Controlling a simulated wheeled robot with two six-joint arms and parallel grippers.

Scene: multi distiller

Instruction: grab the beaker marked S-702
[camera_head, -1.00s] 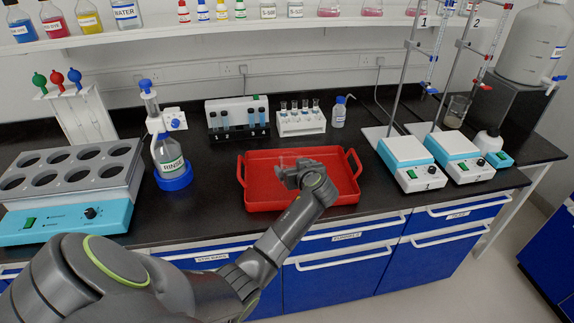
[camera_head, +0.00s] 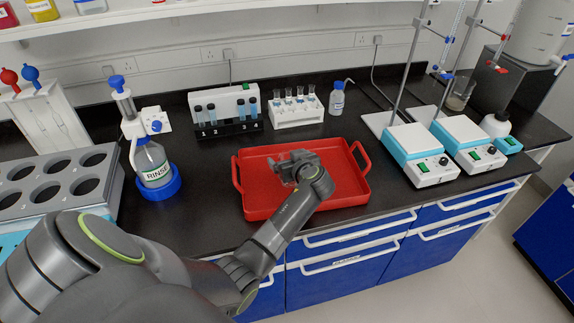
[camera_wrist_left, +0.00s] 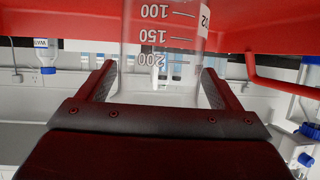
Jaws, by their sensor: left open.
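A clear glass beaker (camera_wrist_left: 160,52) with white volume marks fills the middle of the left wrist view, where it appears upside down. A white label at its edge shows only a final "02"; the rest is cut off. My left gripper (camera_head: 284,171) is open over the red tray (camera_head: 258,205) in the head view. In the left wrist view its two fingers (camera_wrist_left: 158,88) stand on either side of the beaker, and I cannot tell whether they touch it. In the head view the gripper mostly hides the glass. My right gripper is not in view.
Behind the tray stand a tube rack (camera_head: 229,129), a white rack of vials (camera_head: 298,116) and a small bottle (camera_head: 336,100). Stirrers (camera_head: 421,165) with stands are at the right.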

